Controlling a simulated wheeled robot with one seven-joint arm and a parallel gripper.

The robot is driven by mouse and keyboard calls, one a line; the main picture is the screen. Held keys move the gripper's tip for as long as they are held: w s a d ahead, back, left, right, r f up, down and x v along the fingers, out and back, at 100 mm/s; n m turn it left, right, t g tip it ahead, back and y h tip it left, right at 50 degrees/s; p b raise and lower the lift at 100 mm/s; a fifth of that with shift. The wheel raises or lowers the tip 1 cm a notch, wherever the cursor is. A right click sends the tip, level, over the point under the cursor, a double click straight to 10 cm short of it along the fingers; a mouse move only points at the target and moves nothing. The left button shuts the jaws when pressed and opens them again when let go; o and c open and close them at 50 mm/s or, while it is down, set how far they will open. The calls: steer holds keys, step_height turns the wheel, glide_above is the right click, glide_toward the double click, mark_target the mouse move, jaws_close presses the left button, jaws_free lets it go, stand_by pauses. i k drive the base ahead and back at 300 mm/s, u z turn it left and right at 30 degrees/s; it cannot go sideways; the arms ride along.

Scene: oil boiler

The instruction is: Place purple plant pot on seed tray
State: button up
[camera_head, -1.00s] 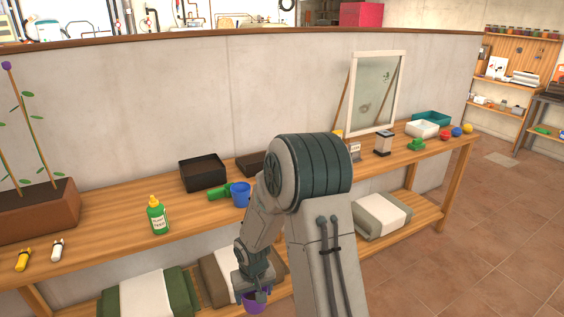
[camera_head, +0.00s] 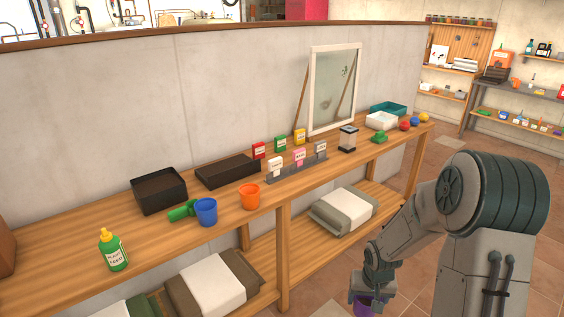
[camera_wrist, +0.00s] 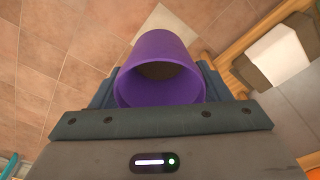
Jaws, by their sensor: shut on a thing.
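The purple plant pot (camera_head: 362,307) is held in my gripper (camera_head: 371,292), low over the floor in front of the bench, at the bottom of the head view. In the wrist view the purple pot (camera_wrist: 160,72) sits between the jaws with its open mouth towards the camera; its inside is dark at the bottom. Two dark trays are on the bench top: a deeper black one with brown soil-like filling (camera_head: 158,206) and a flat dark one (camera_head: 228,182) to its right. I cannot tell which is the seed tray. My gripper is well to the right of both.
The wooden bench (camera_head: 150,245) also bears a green bottle (camera_head: 113,252), blue pot (camera_head: 205,212), orange pot (camera_head: 249,197), seed packets (camera_head: 280,144), a framed pane (camera_head: 333,90) and a white tray (camera_head: 381,121). Sacks (camera_head: 210,284) lie on the lower shelf. The tiled floor (camera_head: 320,292) is open.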

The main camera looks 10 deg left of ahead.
mark_target(228, 167)
steer(key=z, duration=0.25)
steer(key=i, duration=1.4)
steer(key=u, duration=1.65)
